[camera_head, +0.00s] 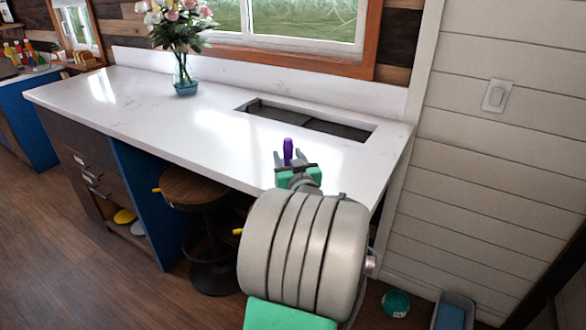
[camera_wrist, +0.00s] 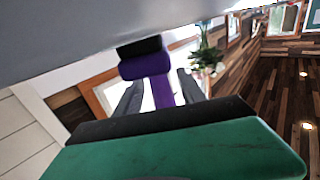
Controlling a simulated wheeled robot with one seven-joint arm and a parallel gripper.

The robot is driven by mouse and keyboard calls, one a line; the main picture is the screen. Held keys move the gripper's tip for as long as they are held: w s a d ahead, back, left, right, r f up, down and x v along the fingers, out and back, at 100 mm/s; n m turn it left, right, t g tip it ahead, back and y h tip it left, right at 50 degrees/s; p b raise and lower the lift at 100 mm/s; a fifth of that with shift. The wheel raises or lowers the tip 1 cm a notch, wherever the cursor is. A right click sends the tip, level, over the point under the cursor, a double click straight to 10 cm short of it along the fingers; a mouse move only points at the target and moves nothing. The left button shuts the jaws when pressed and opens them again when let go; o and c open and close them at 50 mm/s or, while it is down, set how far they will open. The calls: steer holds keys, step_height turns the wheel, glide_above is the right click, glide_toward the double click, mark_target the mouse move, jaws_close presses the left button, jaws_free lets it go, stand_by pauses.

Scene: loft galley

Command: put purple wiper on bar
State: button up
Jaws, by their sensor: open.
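The purple wiper (camera_head: 288,147) shows as a small purple shape over the right part of the white bar counter (camera_head: 130,96), in front of the sunken basin. In the wrist view the wiper (camera_wrist: 147,65) has a purple head with a black edge and a purple stem. My gripper (camera_head: 289,158) is open, its two fingers on either side of the wiper. In the wrist view my gripper (camera_wrist: 160,80) shows gaps between the fingers and the stem. I cannot tell whether the wiper touches the counter; its lower end is hidden.
A basin (camera_head: 305,120) is sunk into the counter behind the wiper. A flower vase (camera_head: 185,78) stands further left. A stool (camera_head: 202,190) is under the front edge. A grey bin (camera_head: 453,312) and a green round object (camera_head: 396,303) are on the floor at right.

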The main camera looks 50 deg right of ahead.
steer(key=b+v, duration=0.2)
steer(key=v, duration=0.8)
steer(key=w+a+f+n+g+y, duration=0.1)
steer(key=w+a+f+n+y, duration=0.2)
steer(key=a, duration=0.4)
steer(key=w+a+f+n+y, duration=0.1)
steer(key=w+a+f+y, duration=0.2)
steer(key=w+a, duration=0.25)
steer(key=w+a+f+n+g+y, duration=0.1)
steer(key=w+a+f+n+y, duration=0.2)
steer(key=a, duration=0.4)
steer(key=s+a+f+g+y, duration=0.1)
steer(key=s+a+f+g, duration=0.1)
steer(key=a, duration=0.5)
steer(key=s+a+f+g, duration=0.2)
steer(key=s+a+g, duration=0.2)
steer(key=a, duration=0.2)
steer(key=s+a+f+n+g+y, duration=0.1)
steer(key=s+a+f+g, duration=0.1)
steer(key=a, duration=0.5)
steer(key=shift+s+a+f+g+y, duration=0.3)
steer(key=shift+s+a+g, duration=0.15)
steer(key=shift+s, duration=0.5)
